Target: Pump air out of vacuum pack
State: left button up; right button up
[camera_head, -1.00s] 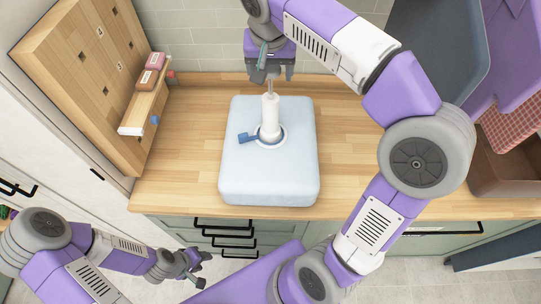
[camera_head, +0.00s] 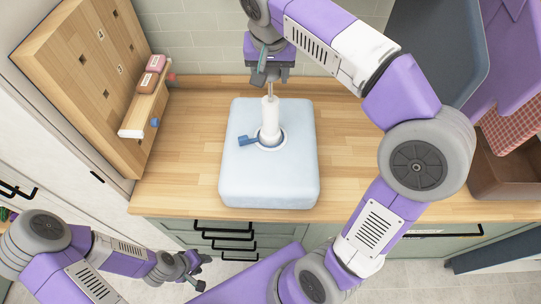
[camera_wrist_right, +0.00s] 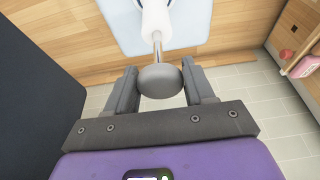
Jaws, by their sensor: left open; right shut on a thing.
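The vacuum pack (camera_head: 245,180) is a pale blue, puffy block lying flat on the wooden counter; its corner also shows in the right wrist view (camera_wrist_right: 195,32). A white pump (camera_head: 270,122) stands upright on its round valve, with a blue lever (camera_head: 247,140) pointing left. My right gripper (camera_head: 270,78) is above the pump, shut on the pump's handle. In the right wrist view the fingers (camera_wrist_right: 160,85) hold the grey knob (camera_wrist_right: 159,80) at the end of the metal rod. My left gripper (camera_head: 193,270) is open and empty, low in front of the counter.
A pegboard (camera_head: 75,70) with a small shelf (camera_head: 142,115) stands at the left, holding pink packs (camera_head: 153,66). A brown bin (camera_head: 505,175) with checked cloth (camera_head: 515,130) is at the right. The counter (camera_head: 180,165) around the pack is clear.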

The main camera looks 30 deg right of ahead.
aim_at(271, 100)
jog(key=shift+f+b, duration=2.15)
jog(key=shift+f, duration=0.75)
jog(key=shift+r+p, duration=2.55)
jog(key=shift+r, duration=0.1)
jog(key=shift+f, duration=0.1)
jog(key=shift+f+b, duration=2.45)
jog(key=shift+f, duration=0.55)
jog(key=shift+r+p, duration=2.55)
jog(key=shift+r, duration=0.1)
